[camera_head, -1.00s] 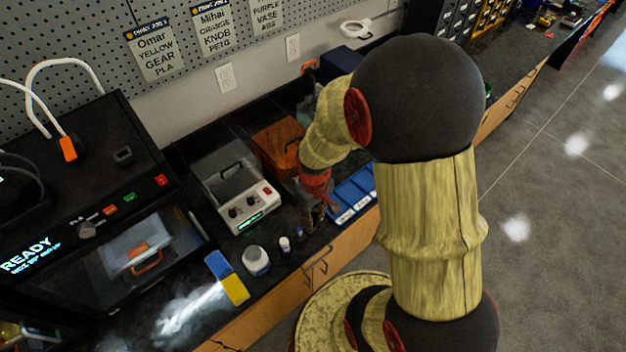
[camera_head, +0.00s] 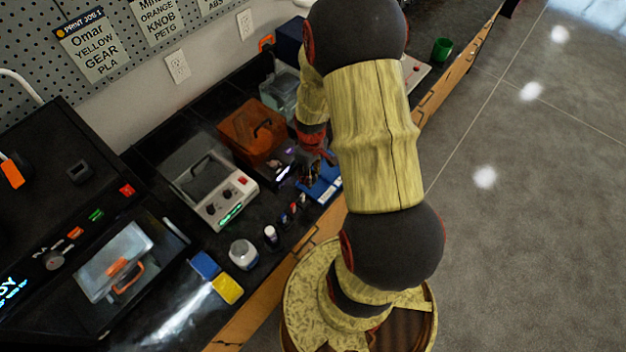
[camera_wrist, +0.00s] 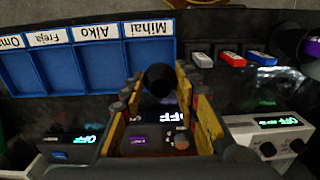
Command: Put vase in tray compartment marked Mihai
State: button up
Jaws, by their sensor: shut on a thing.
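The blue tray (camera_wrist: 75,70) lies at the upper left in the wrist view, with several compartments and white name labels. The labels read upside down; the Mihai compartment (camera_wrist: 148,53) is at its right end. My gripper (camera_wrist: 159,80) is shut on a dark round thing (camera_wrist: 159,77), which I take to be the vase; its colour is unclear. It overlaps the near end of the Mihai compartment in the picture; its height above the tray cannot be told. In the head view, the tray (camera_head: 326,185) is partly hidden by my arm.
Small coloured items (camera_wrist: 232,59) lie right of the tray. A control box (camera_wrist: 272,142) stands at the lower right. In the head view, an orange-brown box (camera_head: 250,133), a white-lidded jar (camera_head: 243,254) and a printer (camera_head: 75,240) crowd the dark bench.

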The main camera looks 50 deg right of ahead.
aim_at(313, 179)
jog(key=shift+w+d+f, duration=0.15)
jog(key=shift+d+f, duration=0.4)
jog(key=shift+f, duration=0.25)
jog(key=shift+w+d+f+b, duration=0.15)
jog(key=shift+f+b, duration=0.4)
jog(key=shift+f, duration=1.15)
jog(key=shift+f, duration=0.2)
jog(key=o, duration=0.4)
jog(key=shift+o, duration=0.2)
